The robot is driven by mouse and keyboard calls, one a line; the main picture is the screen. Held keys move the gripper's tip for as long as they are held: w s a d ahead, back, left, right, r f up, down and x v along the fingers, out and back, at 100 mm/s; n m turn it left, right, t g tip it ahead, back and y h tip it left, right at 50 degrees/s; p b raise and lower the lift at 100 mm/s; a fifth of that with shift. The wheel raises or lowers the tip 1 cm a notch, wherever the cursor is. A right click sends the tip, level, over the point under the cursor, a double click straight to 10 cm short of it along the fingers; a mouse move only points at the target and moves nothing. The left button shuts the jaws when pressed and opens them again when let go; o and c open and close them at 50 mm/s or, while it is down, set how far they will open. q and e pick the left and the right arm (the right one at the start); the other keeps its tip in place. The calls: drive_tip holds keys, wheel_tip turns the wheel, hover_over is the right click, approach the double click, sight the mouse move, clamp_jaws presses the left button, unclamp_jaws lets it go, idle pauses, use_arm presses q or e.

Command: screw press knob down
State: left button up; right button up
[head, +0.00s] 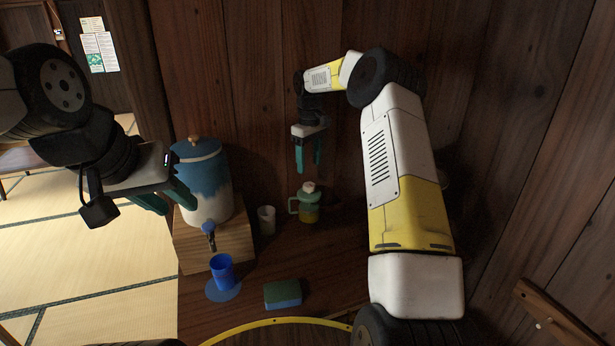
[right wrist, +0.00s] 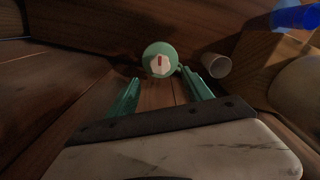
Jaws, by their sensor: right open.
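A small green press (head: 309,212) with a pale knob (head: 309,187) on top stands upright on the wooden counter near the back wall, its handle to the left. In the right wrist view the green lid (right wrist: 147,65) and the whitish knob (right wrist: 160,66) with a red mark are seen from above. My right gripper (head: 308,170) points down, open and empty, above the knob and apart from it. In the right wrist view its fingertips (right wrist: 161,77) are on either side, below the lid. My left gripper (head: 180,210) is open and empty, in front of the blue-and-white dispenser.
The dispenser (head: 206,185) with a tap stands on a wooden block (head: 200,262). A white cup (head: 266,220) is just left of the press. A blue cup (head: 222,271) on a blue coaster (head: 222,294) and a blue-green sponge (head: 283,294) are nearer. The wooden wall is close behind.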

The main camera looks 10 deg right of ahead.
sight(309, 184)
wheel_tip(309, 184, down, 8)
drive_tip(key=shift+r, duration=0.2)
clamp_jaws()
idle(0.4)
